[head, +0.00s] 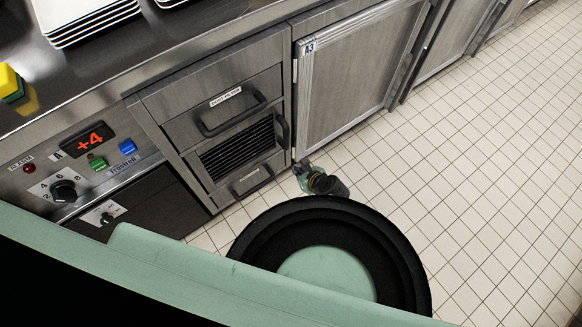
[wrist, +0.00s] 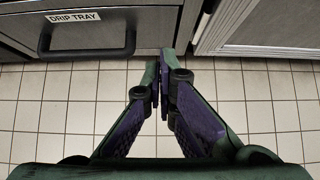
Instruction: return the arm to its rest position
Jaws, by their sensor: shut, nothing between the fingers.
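My gripper (wrist: 162,72) is shut and empty in the wrist view, its two fingertips close together. It points at the lower front of the steel counter, over the tiled floor. In the head view my gripper (head: 301,168) shows small, just below the corner of the door marked A3, with the dark wrist behind it. Most of my arm is hidden behind my own pale green and black body parts in the foreground.
The drip tray drawer (wrist: 85,35) with its black handle is left of the fingers. The A3 door (head: 350,75) is closed. Stacked white plates (head: 90,20) and a yellow-green sponge (head: 10,82) lie on the counter (head: 190,30). Tiled floor (head: 480,170) is clear to the right.

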